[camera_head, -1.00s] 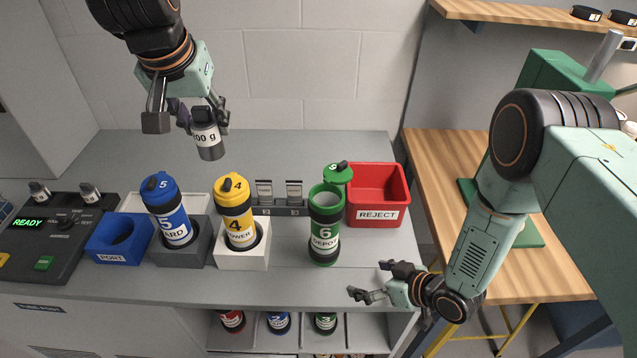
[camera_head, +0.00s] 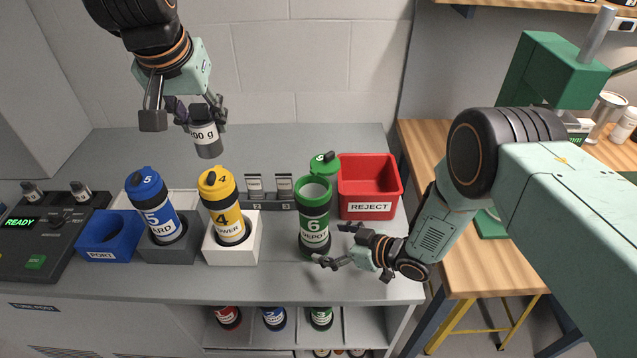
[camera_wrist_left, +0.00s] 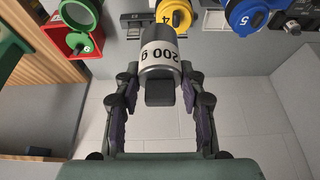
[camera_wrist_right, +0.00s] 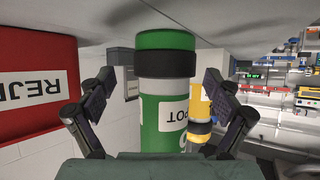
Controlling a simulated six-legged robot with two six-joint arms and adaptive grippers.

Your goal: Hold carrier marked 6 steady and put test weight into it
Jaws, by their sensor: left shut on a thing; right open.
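The green carrier marked 6 (camera_head: 314,222) stands upright on the grey bench, its top open and its green lid (camera_head: 324,164) just behind it. My right gripper (camera_head: 332,245) is open, low at the carrier's front right side. In the right wrist view the carrier (camera_wrist_right: 165,110) stands between the spread fingers (camera_wrist_right: 160,100), with gaps on both sides. My left gripper (camera_head: 201,112) is shut on the dark test weight (camera_head: 207,142), labelled 200 g, and holds it high above the yellow carrier. The weight (camera_wrist_left: 160,58) also shows between the fingers in the left wrist view.
The red reject bin (camera_head: 369,190) is right of the carrier. The yellow carrier 4 (camera_head: 224,208) stands in a white block and the blue carrier 5 (camera_head: 152,207) in a grey block. An empty blue port block (camera_head: 108,236) is further left. More carriers sit on a shelf below.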

